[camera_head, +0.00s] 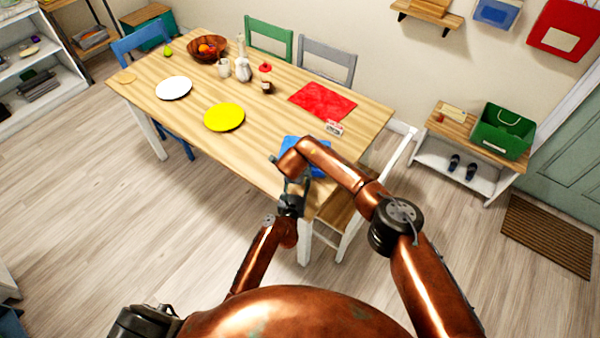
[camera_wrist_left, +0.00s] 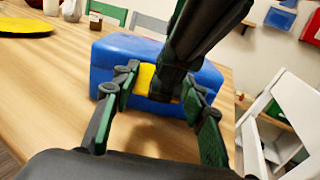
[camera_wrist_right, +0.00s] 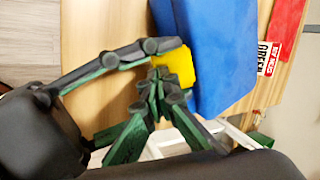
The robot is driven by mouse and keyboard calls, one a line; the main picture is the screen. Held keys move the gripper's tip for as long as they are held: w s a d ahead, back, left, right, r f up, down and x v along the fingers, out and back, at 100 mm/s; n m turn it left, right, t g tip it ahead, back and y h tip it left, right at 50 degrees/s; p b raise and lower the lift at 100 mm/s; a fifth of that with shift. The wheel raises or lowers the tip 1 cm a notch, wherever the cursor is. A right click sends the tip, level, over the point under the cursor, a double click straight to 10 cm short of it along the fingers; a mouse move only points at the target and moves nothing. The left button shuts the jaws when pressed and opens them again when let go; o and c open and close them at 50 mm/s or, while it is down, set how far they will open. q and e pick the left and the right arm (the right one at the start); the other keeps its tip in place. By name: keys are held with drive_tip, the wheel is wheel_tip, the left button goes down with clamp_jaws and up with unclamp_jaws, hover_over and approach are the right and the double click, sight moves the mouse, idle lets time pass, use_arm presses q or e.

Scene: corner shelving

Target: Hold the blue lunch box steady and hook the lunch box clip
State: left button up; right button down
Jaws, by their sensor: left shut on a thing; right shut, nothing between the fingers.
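The blue lunch box (camera_head: 318,170) stands at the table's near right corner, partly hidden by my right arm. It shows large in the left wrist view (camera_wrist_left: 112,58) and the right wrist view (camera_wrist_right: 215,55). A yellow clip (camera_wrist_right: 180,66) is on its near face, partly covered by fingers (camera_wrist_left: 146,76). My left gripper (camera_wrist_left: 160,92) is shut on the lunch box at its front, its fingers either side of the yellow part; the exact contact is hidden. My right gripper (camera_wrist_right: 162,82) is shut and empty, its tips close beside the clip. Whether they touch it is unclear.
On the wooden table (camera_head: 165,108) are a yellow plate (camera_head: 225,117), a white plate (camera_head: 174,88), a red mat (camera_head: 322,101) and a small labelled box (camera_head: 334,128). A white chair (camera_head: 384,180) stands close at the table's right end.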

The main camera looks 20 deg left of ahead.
drive_tip(key=shift+s+d+f, duration=0.1)
drive_tip(key=shift+s+f, duration=0.05)
drive_tip(key=shift+f, duration=0.7)
idle(1.1)
drive_tip(key=shift+x, duration=0.95)
idle(1.1)
drive_tip(key=shift+r, duration=0.1)
idle(1.1)
drive_tip(key=shift+r, duration=0.2)
drive_tip(key=shift+r, duration=0.65)
drive_tip(key=shift+s+r, duration=0.1)
drive_tip(key=shift+r, duration=0.1)
drive_tip(key=v, duration=1.1)
drive_tip(key=shift+s+r, duration=0.25)
idle(0.3)
